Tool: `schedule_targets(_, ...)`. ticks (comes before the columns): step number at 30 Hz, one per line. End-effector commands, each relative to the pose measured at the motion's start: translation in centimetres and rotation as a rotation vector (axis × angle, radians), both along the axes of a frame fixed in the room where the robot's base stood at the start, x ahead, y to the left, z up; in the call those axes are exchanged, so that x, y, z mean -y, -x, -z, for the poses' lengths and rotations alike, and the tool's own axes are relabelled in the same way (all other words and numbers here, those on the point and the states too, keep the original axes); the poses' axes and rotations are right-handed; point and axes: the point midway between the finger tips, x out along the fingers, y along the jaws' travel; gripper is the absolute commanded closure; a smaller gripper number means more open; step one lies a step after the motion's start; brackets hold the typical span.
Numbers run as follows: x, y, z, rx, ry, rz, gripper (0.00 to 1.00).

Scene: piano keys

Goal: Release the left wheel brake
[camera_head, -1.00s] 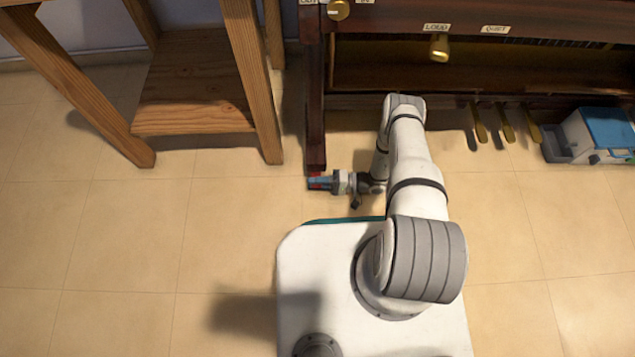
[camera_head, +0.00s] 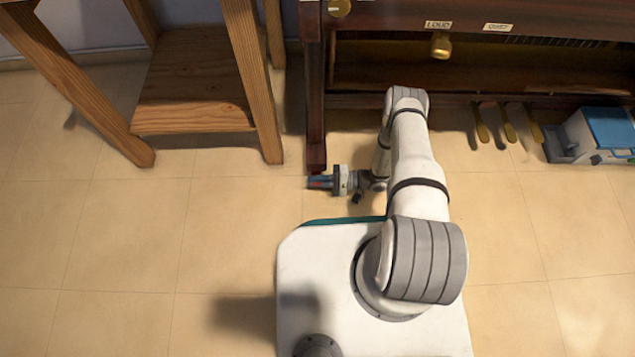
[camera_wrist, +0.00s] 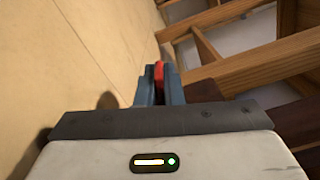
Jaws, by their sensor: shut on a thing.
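The left wheel brake (camera_wrist: 159,72) is a small red piece at the foot of the piano's left leg. In the wrist view it sits between my gripper's two blue-grey fingers, which are shut on it. In the head view my gripper (camera_head: 319,182) is low near the floor, pointing left, just in front of the dark left leg (camera_head: 316,140); a bit of red shows at its fingertips. The wheel itself is hidden.
A wooden stool or stand (camera_head: 200,110) stands to the left of the piano (camera_head: 480,75). Brass pedals (camera_head: 508,125) and a blue-lidded box (camera_head: 608,130) are to the right. The floor left of my base is clear.

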Motion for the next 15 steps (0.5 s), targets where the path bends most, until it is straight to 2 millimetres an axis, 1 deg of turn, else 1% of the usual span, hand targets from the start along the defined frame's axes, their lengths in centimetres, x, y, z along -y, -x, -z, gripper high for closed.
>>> schedule_targets(4,0.04,-0.19,-0.23,-0.077,-0.001,0.002,1.0)
schedule_targets(14,0.07,-0.23,-0.34,-0.09,-0.002,0.003,1.0)
schedule_targets(15,0.07,-0.23,-0.34,-0.09,-0.002,0.003,0.89)
